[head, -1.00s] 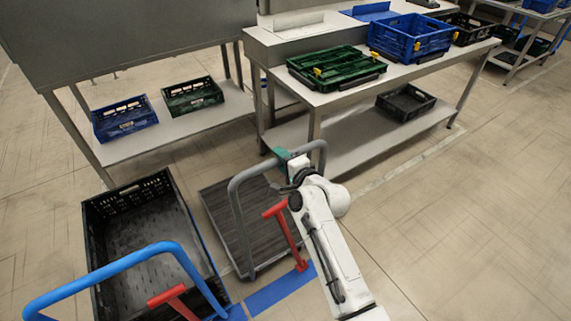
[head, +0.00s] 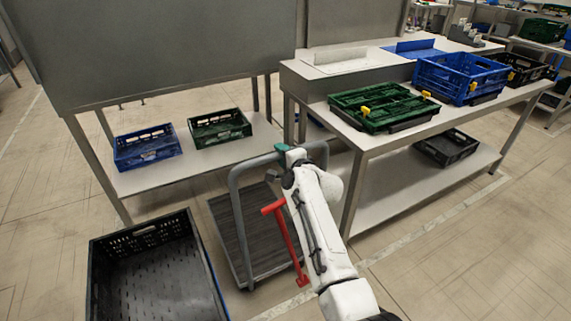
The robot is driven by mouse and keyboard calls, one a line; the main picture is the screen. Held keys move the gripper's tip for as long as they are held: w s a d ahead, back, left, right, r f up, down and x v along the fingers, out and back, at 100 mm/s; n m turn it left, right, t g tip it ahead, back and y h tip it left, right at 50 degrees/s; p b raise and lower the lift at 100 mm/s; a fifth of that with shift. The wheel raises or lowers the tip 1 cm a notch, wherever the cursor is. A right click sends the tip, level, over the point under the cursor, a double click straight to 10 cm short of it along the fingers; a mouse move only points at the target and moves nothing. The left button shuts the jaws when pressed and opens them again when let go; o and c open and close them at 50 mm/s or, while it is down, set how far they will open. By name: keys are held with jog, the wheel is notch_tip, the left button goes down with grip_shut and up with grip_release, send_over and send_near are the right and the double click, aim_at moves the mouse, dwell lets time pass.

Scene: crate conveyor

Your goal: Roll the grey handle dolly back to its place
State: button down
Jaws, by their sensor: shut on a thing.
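The fingertips are small and partly hidden.
A large black crate (head: 207,262) stands close to the left of the dolly. The grey table (head: 352,135) with green and blue crates is behind and right; a lower shelf (head: 165,171) with two crates is behind left. Floor at right is open.

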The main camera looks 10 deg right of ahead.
jog(key=shift+w, duration=0.2)
jog(key=c, duration=1)
grip_release()
jog(key=shift+w, duration=0.15)
jog(key=shift+o, duration=0.3)
jog(key=p+v, duration=0.2)
jog(key=v, duration=0.8)
jog(key=shift+s, duration=0.4)
jog(key=shift+d, duration=0.1)
